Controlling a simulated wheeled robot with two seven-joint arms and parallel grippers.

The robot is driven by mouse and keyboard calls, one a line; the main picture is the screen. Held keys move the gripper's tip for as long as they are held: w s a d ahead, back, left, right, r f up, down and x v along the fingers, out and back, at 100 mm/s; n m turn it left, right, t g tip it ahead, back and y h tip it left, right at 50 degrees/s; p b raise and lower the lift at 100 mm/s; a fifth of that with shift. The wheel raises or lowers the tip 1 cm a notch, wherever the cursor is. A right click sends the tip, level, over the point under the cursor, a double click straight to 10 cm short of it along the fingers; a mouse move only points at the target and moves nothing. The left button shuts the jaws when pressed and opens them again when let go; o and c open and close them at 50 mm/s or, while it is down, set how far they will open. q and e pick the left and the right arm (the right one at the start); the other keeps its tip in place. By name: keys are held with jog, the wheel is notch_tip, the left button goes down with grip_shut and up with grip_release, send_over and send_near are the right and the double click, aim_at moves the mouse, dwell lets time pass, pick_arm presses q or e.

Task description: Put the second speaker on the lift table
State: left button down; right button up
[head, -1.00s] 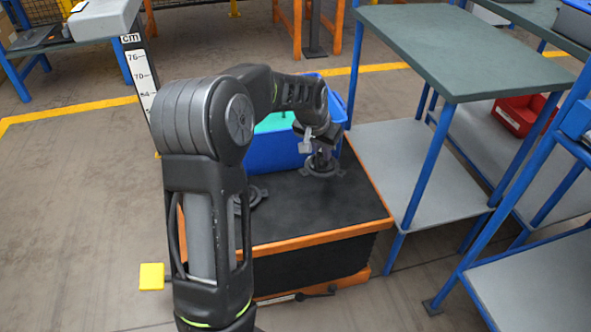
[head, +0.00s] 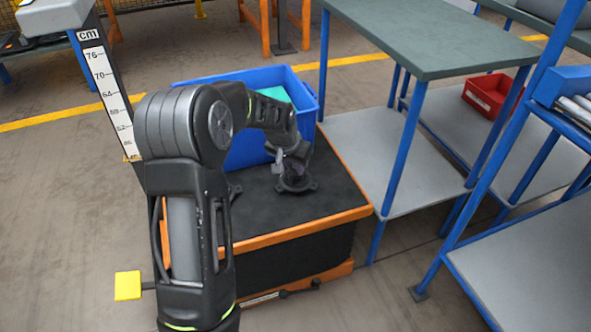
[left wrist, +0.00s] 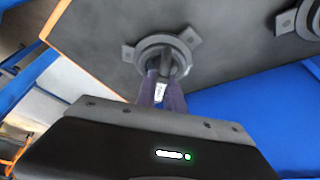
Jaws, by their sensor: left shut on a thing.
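The lift table (head: 328,208) has a black top with an orange edge. A dark, round speaker with mounting tabs (head: 296,184) is at the right part of its top; it also shows in the left wrist view (left wrist: 188,40). My left gripper (head: 291,167) is shut on this speaker from above, its fingers at the raised centre (left wrist: 165,88). The speaker is on or just above the top; I cannot tell if it touches. Another speaker (head: 235,190) lies to the left, mostly hidden by my arm; it also shows in the left wrist view (left wrist: 312,18). My right gripper is not in view.
A blue bin (head: 237,152) with something green inside stands at the back of the lift table. A height scale (head: 108,85) stands at the left. A green-topped bench (head: 425,40) with a grey lower shelf is close on the right.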

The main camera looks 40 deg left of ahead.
pick_arm(q)
jog(key=shift+r, duration=0.1)
jog(key=shift+f, duration=0.2)
jog(key=c, duration=1.5)
grip_release()
jog(key=shift+o, duration=0.2)
jog(key=shift+r, duration=0.15)
jog(key=shift+r, duration=0.25)
jog(key=p+v, duration=0.4)
jog(key=v, duration=0.7)
jog(key=shift+s+r, duration=0.2)
jog(key=shift+s, duration=0.05)
